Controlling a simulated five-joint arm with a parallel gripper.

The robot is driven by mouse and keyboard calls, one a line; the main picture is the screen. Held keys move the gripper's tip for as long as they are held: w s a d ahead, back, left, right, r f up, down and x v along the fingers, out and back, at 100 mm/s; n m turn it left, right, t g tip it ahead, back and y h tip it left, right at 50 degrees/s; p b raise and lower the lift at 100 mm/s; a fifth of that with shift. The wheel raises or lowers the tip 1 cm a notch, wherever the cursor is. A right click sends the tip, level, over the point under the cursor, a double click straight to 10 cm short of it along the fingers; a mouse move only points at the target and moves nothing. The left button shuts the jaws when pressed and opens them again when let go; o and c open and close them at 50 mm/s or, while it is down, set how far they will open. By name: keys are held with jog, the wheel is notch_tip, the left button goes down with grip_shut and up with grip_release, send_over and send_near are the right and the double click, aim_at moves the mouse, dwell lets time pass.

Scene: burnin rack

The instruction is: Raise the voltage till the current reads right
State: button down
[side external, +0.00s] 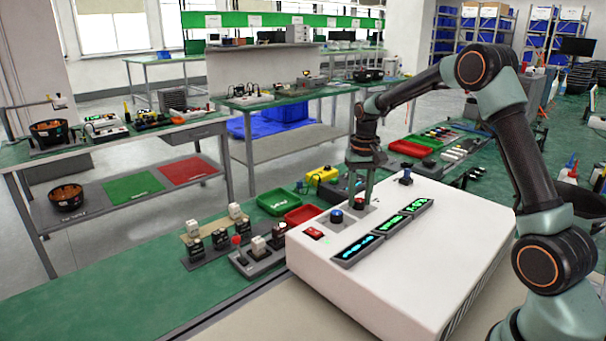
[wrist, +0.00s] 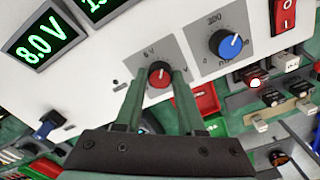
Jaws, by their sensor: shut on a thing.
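A white supply box (side external: 395,270) stands on the green bench, with three green-lit displays on top. In the wrist view one display (wrist: 43,42) reads 8.0 V; the display beside it (wrist: 100,8) is cut off by the frame's edge. My gripper (wrist: 160,80) reaches down to the red knob (wrist: 160,73) marked V and is shut on it, one finger on each side. The displays' digits there, such as on the near display (side external: 358,249), are too small to read surely.
A blue knob (wrist: 230,46) on a grey plate sits beside the red one, then a red rocker switch (wrist: 285,12). A blue-topped lever (side external: 405,177) stands at the box's far edge. A switch box (side external: 256,256) and red tray (side external: 305,214) lie left of the box.

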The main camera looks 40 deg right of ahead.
aim_at(360, 200)
jog(key=shift+s+d, duration=0.1)
jog(key=c, duration=0.5)
grip_release()
notch_tip(360, 200, up, 12)
jog(key=shift+r, duration=0.1)
